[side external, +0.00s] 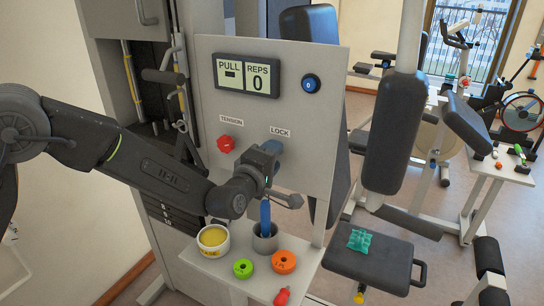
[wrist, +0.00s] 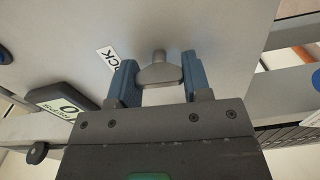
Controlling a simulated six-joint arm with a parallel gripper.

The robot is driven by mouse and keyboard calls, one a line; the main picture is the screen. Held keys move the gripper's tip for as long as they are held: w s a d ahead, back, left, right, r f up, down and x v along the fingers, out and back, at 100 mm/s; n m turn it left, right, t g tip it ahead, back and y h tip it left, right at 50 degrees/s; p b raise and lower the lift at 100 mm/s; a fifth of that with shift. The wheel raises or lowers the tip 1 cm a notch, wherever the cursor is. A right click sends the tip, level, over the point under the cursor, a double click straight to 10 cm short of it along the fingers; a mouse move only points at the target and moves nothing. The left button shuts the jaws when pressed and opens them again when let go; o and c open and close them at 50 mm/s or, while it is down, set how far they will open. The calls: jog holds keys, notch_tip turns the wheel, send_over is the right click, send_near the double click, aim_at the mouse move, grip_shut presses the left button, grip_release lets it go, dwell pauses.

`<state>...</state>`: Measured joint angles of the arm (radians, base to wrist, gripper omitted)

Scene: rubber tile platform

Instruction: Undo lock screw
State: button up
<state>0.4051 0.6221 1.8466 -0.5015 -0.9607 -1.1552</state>
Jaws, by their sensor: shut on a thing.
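The lock screw (wrist: 158,70) is a grey wing-shaped knob on the grey panel, seen in the wrist view. My gripper (wrist: 160,80) has its two blue fingers on either side of the wings and is shut on it. In the side view my gripper (side external: 273,148) reaches the panel (side external: 315,130) just below the LOCK label (side external: 280,132). The screw itself is hidden there behind the fingers. How far it is turned cannot be told.
A red tension knob (side external: 226,144) sits left of the gripper, below a display (side external: 246,76) reading PULL and REPS 0. A blue button (side external: 311,84) is above right. Below, a shelf (side external: 212,270) holds a yellow-filled bowl (side external: 213,238), a grey cup (side external: 265,243) and green and orange rings.

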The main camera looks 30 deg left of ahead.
jog(key=n, duration=0.7)
jog(key=shift+f, duration=0.1)
dwell(0.5)
jog(key=o, duration=0.9)
jog(key=shift+s, duration=0.1)
jog(key=s, duration=1.3)
jog(key=shift+s, duration=0.35)
